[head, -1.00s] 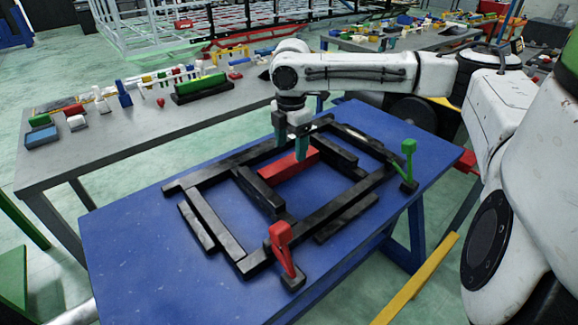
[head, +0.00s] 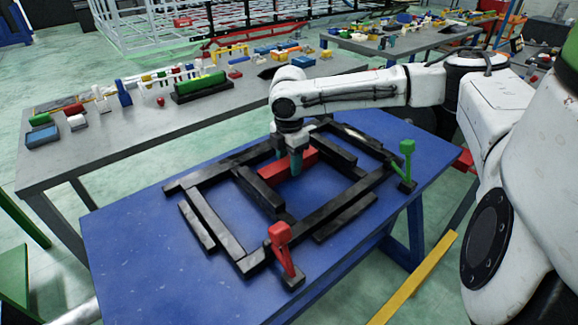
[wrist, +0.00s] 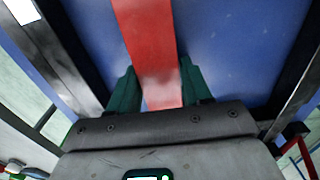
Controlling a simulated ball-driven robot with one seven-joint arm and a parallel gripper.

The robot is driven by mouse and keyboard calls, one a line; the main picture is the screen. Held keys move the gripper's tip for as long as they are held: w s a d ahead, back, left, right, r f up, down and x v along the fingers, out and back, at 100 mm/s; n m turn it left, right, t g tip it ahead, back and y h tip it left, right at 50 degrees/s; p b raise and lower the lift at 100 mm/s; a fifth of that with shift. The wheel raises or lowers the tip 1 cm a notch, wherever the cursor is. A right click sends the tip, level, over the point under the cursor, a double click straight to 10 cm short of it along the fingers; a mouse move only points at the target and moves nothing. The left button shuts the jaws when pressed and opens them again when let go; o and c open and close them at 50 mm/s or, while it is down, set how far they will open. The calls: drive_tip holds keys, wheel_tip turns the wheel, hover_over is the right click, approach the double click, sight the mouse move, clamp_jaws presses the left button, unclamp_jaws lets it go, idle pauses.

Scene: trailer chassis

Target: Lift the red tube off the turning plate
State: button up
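The red tube (head: 306,160) is a square bar lying inside the black frame on the blue top (head: 140,250). I cannot make out a plate apart from this blue top. In the wrist view the red tube (wrist: 150,45) runs from the top edge down between my two green fingers. In the wrist view my gripper (wrist: 160,85) looks open, with narrow gaps at the tube's sides. The fingertips' depth against the tube is hard to judge.
Black bars (head: 210,215) surround the tube. A red clamp (head: 283,250) stands at the frame's front and a green clamp (head: 407,165) at its right. A grey bench (head: 120,130) with coloured parts stands behind. The blue top is bare at front left.

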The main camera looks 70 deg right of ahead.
drive_tip(key=c, duration=0.8)
drive_tip(key=shift+r, duration=0.1)
